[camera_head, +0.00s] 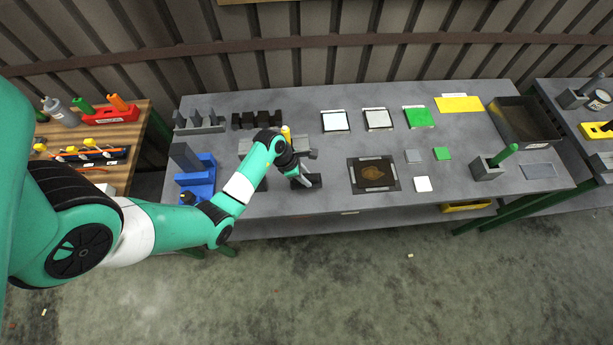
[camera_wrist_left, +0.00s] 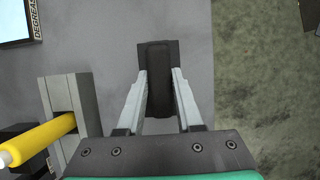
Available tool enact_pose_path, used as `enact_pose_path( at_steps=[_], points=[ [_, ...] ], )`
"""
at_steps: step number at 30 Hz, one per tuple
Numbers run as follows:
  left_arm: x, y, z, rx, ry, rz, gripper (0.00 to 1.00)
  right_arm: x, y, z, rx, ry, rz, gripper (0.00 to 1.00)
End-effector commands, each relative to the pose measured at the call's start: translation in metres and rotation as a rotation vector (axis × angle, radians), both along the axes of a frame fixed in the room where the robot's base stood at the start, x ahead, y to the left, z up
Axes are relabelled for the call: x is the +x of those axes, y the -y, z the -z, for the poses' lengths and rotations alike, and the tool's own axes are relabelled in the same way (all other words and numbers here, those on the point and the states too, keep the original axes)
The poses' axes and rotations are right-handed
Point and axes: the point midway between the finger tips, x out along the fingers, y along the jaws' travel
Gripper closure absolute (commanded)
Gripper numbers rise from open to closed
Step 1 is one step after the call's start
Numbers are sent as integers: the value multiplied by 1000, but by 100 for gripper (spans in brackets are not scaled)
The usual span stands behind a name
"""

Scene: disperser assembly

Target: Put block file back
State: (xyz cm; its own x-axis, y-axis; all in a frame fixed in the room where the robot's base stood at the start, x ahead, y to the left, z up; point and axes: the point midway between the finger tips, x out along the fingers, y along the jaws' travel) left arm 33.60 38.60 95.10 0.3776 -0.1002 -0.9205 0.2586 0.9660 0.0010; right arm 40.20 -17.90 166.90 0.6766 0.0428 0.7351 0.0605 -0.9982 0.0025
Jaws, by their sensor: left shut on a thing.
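My left gripper (camera_head: 303,176) is over the front middle of the grey table. In the left wrist view its two pale fingers (camera_wrist_left: 158,100) are closed around a long black block (camera_wrist_left: 158,85), which I take for the block file. The block has a wider dark grey part (camera_wrist_left: 172,47) at its far end; I cannot tell if this is part of it or a stand under it. In the head view a dark piece (camera_head: 312,181) shows just under the fingertips. I cannot tell whether it touches the table. My right gripper is not in view.
A grey holder (camera_wrist_left: 72,102) with a yellow-handled tool (camera_wrist_left: 45,140) stands close left of the gripper in the wrist view. A blue stand (camera_head: 197,182) and black and grey racks are at the table's left. A dark framed mat (camera_head: 392,166) lies right. The table's front edge is near.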

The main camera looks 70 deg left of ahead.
Motion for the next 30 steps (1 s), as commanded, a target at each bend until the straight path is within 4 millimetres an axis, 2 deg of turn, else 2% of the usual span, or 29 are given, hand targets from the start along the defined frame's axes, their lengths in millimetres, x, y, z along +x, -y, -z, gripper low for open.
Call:
enact_pose_path(
  at_steps=[4, 10, 21, 22, 27, 30],
  points=[
    [3, -2, 5, 0, 1, 1, 100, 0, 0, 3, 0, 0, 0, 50],
    [4, -3, 36, -2, -2, 0, 100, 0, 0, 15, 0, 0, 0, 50],
    [4, -3, 40, 0, 0, 0, 100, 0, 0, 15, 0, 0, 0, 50],
    [4, -3, 40, -1, -1, 0, 63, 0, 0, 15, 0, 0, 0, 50],
    [4, -3, 39, -1, -1, 0, 35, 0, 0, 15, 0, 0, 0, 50],
    [4, -3, 39, -1, -1, 0, 35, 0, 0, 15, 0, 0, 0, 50]
  ],
)
